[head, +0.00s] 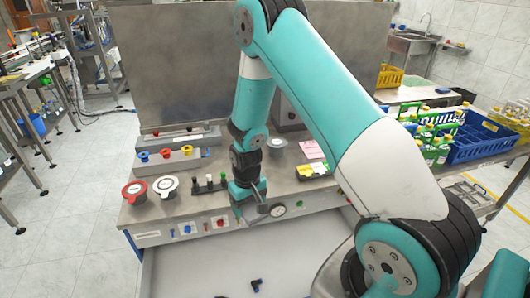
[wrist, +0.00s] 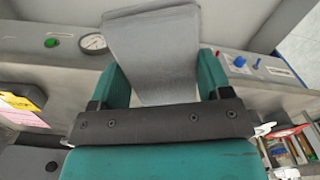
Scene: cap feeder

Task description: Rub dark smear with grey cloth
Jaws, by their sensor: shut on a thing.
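My gripper (wrist: 160,68) is shut on the grey cloth (wrist: 153,40), a flat folded piece that fills the space between the two teal fingers and extends past them. In the head view my gripper (head: 244,208) is low at the front edge of the grey machine, beside the round gauge. The cloth can hardly be made out there. I cannot pick out the dark smear in either view; the arm, gripper and cloth cover part of the machine.
The front panel carries a gauge (head: 277,210), a green button (head: 299,204), a red knob (head: 221,222) and a blue knob (head: 187,230). Red-rimmed (head: 134,191) and white (head: 166,186) round dishes stand at left. Yellow and pink notes (head: 312,149) lie at right.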

